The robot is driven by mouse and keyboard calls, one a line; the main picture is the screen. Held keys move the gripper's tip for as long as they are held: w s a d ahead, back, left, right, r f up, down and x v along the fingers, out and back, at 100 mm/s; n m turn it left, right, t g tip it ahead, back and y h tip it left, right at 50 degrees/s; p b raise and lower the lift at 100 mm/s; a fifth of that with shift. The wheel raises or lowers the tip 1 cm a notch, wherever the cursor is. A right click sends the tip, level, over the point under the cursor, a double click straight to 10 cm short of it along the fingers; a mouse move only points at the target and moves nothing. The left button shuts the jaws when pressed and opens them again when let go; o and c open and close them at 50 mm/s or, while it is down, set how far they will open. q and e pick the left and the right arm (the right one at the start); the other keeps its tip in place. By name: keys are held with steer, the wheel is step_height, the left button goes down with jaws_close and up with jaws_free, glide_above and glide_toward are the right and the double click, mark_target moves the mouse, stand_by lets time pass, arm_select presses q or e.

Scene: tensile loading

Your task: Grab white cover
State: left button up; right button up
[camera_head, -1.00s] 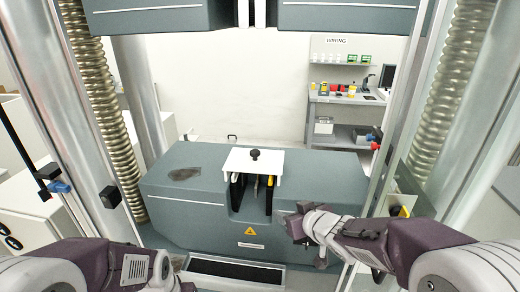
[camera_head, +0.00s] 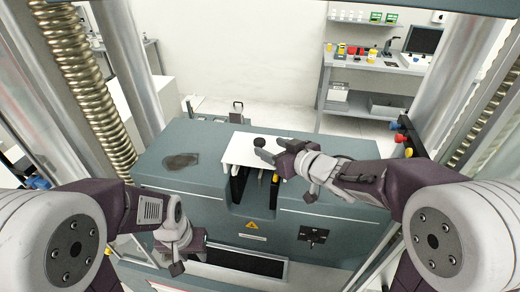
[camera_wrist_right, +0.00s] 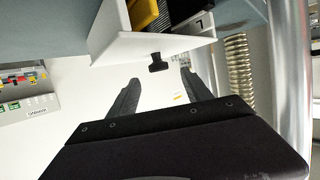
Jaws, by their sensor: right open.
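The white cover (camera_head: 238,152) lies flat over the slot in the middle of the grey machine base, with a black knob (camera_head: 259,142) standing on its top. My right gripper (camera_head: 273,150) is at the knob, over the cover's right part, and hides some of the cover. In the right wrist view, my right gripper (camera_wrist_right: 161,76) is open and empty; the knob (camera_wrist_right: 157,62) lies just ahead of the gap between its fingertips, and the cover (camera_wrist_right: 145,46) is behind it. My left gripper (camera_head: 178,266) is low at the base's front left, away from the cover; its jaw opening is unclear.
The grey machine base (camera_head: 325,212) has free room on both sides of the cover, with a dark patch (camera_head: 181,161) on its left. Metal columns and a ribbed screw (camera_head: 88,95) flank the base. A workbench (camera_head: 375,65) stands at the back right.

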mark_target(260, 142)
steer(key=shift+w+a+f, duration=0.2)
steer(key=shift+w+a, duration=0.1)
steer(key=shift+a, duration=0.1)
steer(key=x, duration=0.5)
steer(key=shift+w+d+p, duration=0.1)
steer(key=shift+w+p, duration=0.2)
steer(key=shift+w, duration=0.1)
steer(key=shift+w+a+f, duration=0.2)
steer(key=shift+w+a, duration=0.1)
steer(key=shift+r, duration=0.1)
jaws_close()
